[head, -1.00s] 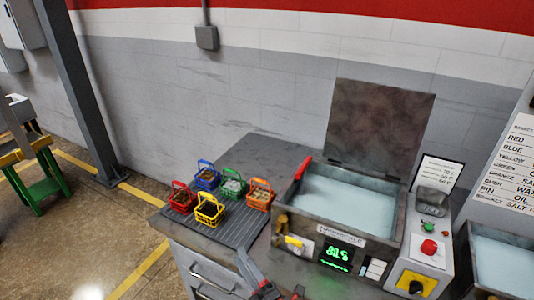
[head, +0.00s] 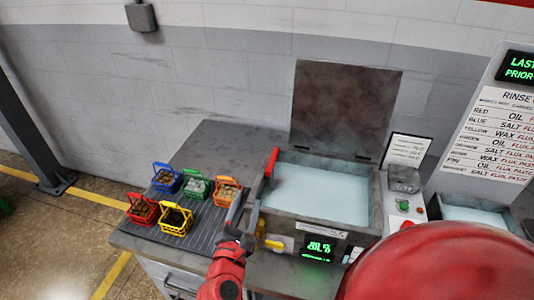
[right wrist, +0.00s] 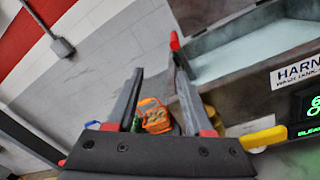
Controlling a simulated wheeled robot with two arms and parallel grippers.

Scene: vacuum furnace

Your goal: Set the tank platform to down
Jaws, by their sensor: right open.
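The wash tank (head: 372,205) holds pale liquid, and its lid (head: 345,108) stands open behind it. A lever with a red grip (head: 271,162) stands raised at the tank's left side. The red grip also shows in the right wrist view (right wrist: 174,41). A yellow handle (head: 273,244) sits lower on the tank's front left; it also shows in the right wrist view (right wrist: 264,137). My right gripper (head: 248,186) is open and empty beside the lever, its fingers pointing up. In the right wrist view the red grip is just beyond the right fingertip; contact is unclear. My left gripper is out of view.
Several coloured baskets stand on the ribbed drainboard (head: 205,232) left of the tank, including an orange basket (head: 228,189) close to my gripper. A green display (head: 319,248) is on the tank front. A second tank (head: 477,215) and rinse chart stand right.

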